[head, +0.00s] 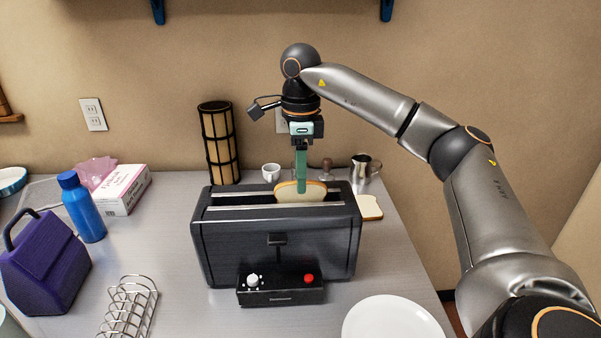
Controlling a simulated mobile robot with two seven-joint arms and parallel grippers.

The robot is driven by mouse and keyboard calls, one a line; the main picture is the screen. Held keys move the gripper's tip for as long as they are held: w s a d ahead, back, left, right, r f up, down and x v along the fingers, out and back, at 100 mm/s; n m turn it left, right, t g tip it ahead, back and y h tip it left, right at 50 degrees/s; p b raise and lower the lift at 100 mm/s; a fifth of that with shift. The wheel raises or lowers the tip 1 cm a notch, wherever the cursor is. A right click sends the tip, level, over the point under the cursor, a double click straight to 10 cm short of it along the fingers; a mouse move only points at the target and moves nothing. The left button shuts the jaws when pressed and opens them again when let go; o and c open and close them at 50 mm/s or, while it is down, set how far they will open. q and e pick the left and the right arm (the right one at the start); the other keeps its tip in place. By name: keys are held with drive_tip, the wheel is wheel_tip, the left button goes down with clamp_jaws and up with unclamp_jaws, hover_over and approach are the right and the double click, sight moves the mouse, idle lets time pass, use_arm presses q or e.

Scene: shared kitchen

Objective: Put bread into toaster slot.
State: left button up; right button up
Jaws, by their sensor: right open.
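A black toaster (270,240) stands on the grey counter, with long slots along its top and a lever and knobs on its front. A bread slice (308,194) stands upright in the toaster's slot on the right half, its upper part showing above the top. My right gripper (301,188) points down right at this slice, its green fingers overlapping the slice in the picture. It is open. Whether a finger touches the bread cannot be told. My left gripper is not in view.
A white plate (392,320) is at the front right and a wire rack (128,308) at the front left. A blue bottle (82,208), a purple bag (44,262) and a glove box (122,190) stand at left. Behind the toaster are a white cup (271,172) and a metal mug (361,168).

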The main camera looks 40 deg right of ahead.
drive_tip(key=shift+r, duration=0.4)
wheel_tip(320, 180, up, 12)
drive_tip(key=p, duration=0.2)
drive_tip(key=shift+f+p, duration=0.15)
drive_tip(key=shift+p, duration=0.25)
idle(0.5)
